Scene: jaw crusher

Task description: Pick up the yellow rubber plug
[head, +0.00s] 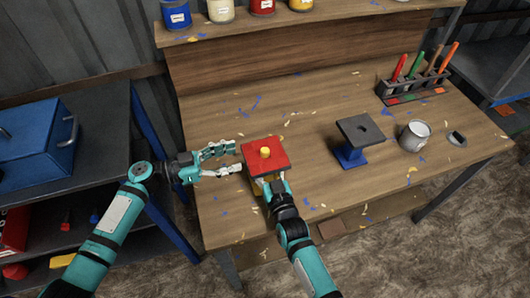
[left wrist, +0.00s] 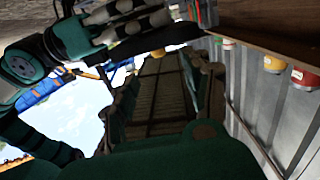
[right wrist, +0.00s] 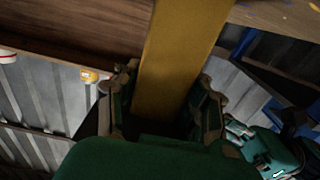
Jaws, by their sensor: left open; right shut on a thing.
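The yellow rubber plug (head: 264,152) sits upright at the middle of a red square plate (head: 280,163). Under the plate is a yellow post (right wrist: 175,65), which fills the space between my right gripper's fingers in the right wrist view. My right gripper (head: 268,184) is shut on this post, just below the plate's near edge. My left gripper (head: 238,158) is open and empty, left of the plate, its fingers pointing at the plate's left side. The left wrist view shows its spread fingers (left wrist: 160,95) with nothing between them. The plug is not visible in either wrist view.
A dark square plate on a blue stand (head: 351,157), a grey can (head: 413,136) and a rack of coloured tools (head: 412,90) stand on the workbench (head: 315,100). Paint cans line the back shelf (head: 290,20). A blue toolbox (head: 40,140) is at left.

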